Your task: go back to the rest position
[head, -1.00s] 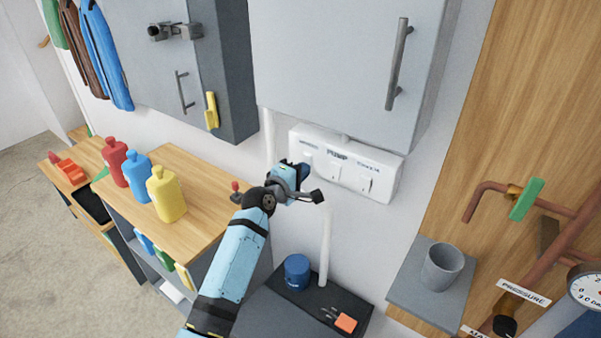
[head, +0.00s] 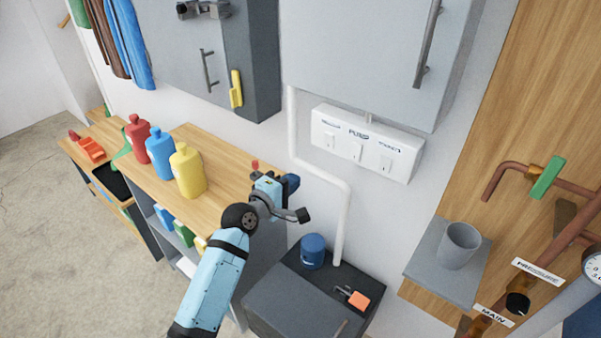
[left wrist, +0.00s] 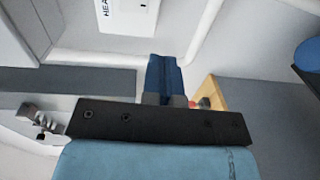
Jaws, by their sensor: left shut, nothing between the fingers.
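My left gripper (head: 290,184) is in the middle of the head view, at the end of my light blue arm. It is shut and empty, in front of the white wall and below the white switch panel. In the left wrist view its blue fingers (left wrist: 165,78) are together with nothing between them. The switch panel (head: 366,142) carries three switches and is apart from the gripper; part of it also shows in the left wrist view (left wrist: 127,15). My right gripper is in neither view.
A wooden counter (head: 222,160) with red, blue and yellow bottles (head: 188,171) stands left of my arm. A dark box (head: 300,305) with a blue canister (head: 313,250) is below the gripper. A grey shelf with a cup (head: 459,245) and pipes are at right. Grey cabinets (head: 365,60) hang above.

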